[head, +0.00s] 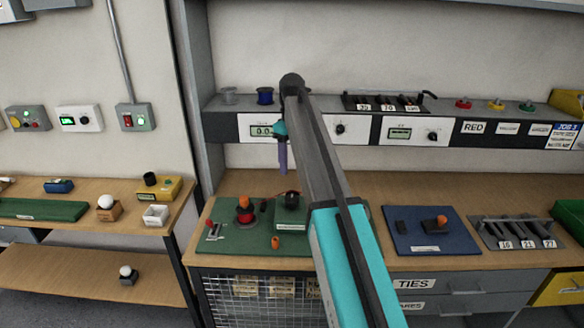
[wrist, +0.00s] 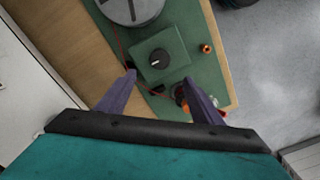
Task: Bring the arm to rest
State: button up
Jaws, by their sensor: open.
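My arm (head: 345,245) reaches up and forward over the workbench in the head view, its elbow in front of the shelf. My gripper (head: 283,158) hangs down, purple fingers above the green board (head: 240,240). In the wrist view my gripper (wrist: 162,85) is open, its two fingers apart with nothing between them. Beyond the fingertips lies a green box with a black dial (wrist: 160,60), on the green board (wrist: 205,20). The fingers appear above the board, not touching it. The arm hides part of the bench and shelf.
A blue board (head: 430,235) and a rack of numbered tools (head: 515,232) stand right of my arm. The instrument shelf (head: 360,130) runs close behind it. A round grey part (wrist: 130,8) is on the board near the dial box. A side table (head: 130,222) stands left.

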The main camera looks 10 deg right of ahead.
dwell(0.4)
jog(key=s+a+f+m+p, duration=0.1)
jog(key=s+a+f+p, duration=0.1)
jog(key=s+a+f, duration=0.45)
jog(key=s+a+f+h+p, duration=0.15)
jog(key=s+a+f, duration=0.25)
jog(key=s+f, duration=0.55)
jog(key=s+a+f+m+y+p, duration=0.1)
jog(key=s+a+f+p, duration=0.2)
jog(key=s+a+f, duration=0.35)
jog(key=s+d+f+m+g+b, duration=0.2)
jog(key=s+d+f, duration=0.2)
jog(key=s+f, duration=0.6)
jog(key=s+d+f+m+g+b, duration=0.1)
jog(key=s+d+f+g+b, duration=0.1)
jog(key=s+f, duration=0.9)
jog(key=s+d+f+m+g+b, duration=0.1)
jog(key=s+d+f, duration=0.6)
jog(key=f, duration=1)
jog(key=s+m+b, duration=0.1)
jog(key=s+b, duration=0.1)
jog(key=s, duration=0.1)
jog(key=shift+s+m+g, duration=0.25)
jog(key=shift+m+g, duration=0.05)
jog(key=shift+g, duration=0.1)
